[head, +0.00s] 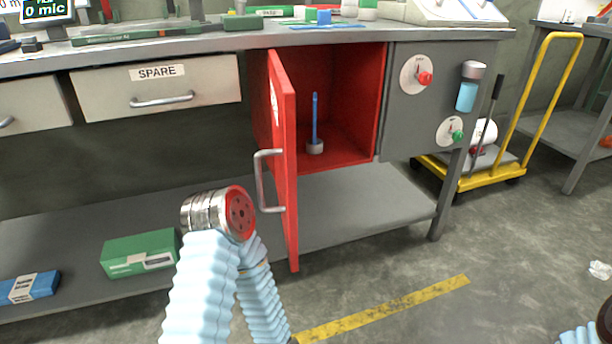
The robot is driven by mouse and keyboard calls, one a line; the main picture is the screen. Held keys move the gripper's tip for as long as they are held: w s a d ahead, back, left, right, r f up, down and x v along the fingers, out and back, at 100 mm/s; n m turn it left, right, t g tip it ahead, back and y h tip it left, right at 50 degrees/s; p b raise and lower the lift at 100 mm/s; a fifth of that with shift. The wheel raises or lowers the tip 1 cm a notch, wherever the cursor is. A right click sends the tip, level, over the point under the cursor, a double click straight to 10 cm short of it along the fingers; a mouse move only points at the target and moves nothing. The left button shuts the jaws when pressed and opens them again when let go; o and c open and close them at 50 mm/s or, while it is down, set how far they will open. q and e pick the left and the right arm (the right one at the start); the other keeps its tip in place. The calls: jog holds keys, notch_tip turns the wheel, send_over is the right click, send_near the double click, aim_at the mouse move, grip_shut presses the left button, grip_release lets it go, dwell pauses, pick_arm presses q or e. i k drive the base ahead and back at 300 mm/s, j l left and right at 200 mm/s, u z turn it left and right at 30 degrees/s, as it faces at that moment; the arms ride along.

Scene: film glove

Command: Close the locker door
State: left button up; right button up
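The red locker door (285,150) stands wide open. It is hinged on the left side of the red locker (350,130) under the bench and swings out toward me. Its silver handle (262,182) is on the outer face, on the left side. A blue rod on a grey round base (315,146) stands upright inside the locker, clear of the door. My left arm, in a pale blue sleeve, bends in front of and left of the door, and its gripper is out of view below. Only a bit of my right arm shows at the lower right corner; its gripper is out of view.
A drawer marked SPARE (160,86) is shut left of the locker. A grey panel with dials (430,100) is at its right. A lower shelf (390,205) runs below, holding a green box (138,253). A yellow cart (482,180) stands right.

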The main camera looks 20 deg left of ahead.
aim_at(282, 96)
jog(key=i+j+u, duration=0.2)
jog(key=j, duration=0.3)
jog(key=i+j+u, duration=0.2)
jog(key=i+j, duration=0.2)
jog(key=j, duration=0.1)
